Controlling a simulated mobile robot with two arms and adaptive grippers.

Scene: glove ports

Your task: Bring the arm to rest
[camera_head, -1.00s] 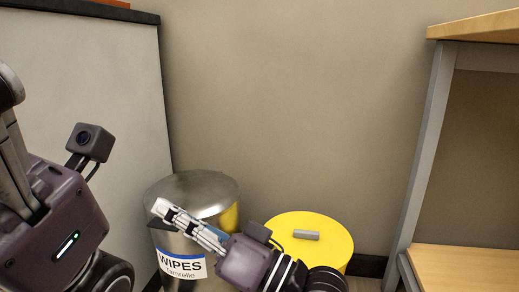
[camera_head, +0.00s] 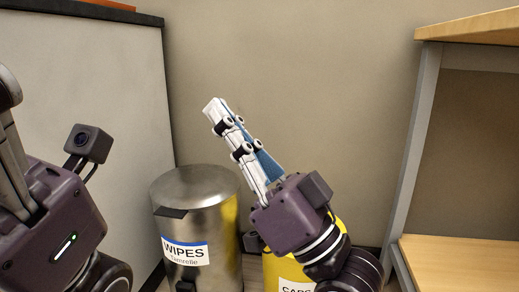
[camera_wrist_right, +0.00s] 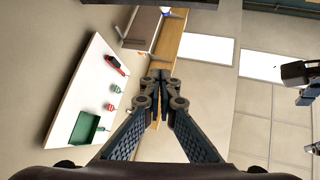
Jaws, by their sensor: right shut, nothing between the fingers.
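My right gripper (camera_head: 214,110) is raised in front of the bare wall, pointing up and to the left. Its fingers are together with nothing between them. In the right wrist view its fingertips (camera_wrist_right: 160,82) meet, and no object is held. My left gripper (camera_head: 15,165) is only partly seen at the left edge. Its purple wrist housing shows, but its fingertips are cut off, so its opening cannot be seen.
A metal bin labelled WIPES (camera_head: 195,215) stands below the right gripper. A yellow bin (camera_head: 272,272) is partly hidden behind my right arm. A grey-white cabinet (camera_head: 85,75) stands left, a wooden shelf unit (camera_head: 460,262) right. The wrist view shows a white board (camera_wrist_right: 75,112).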

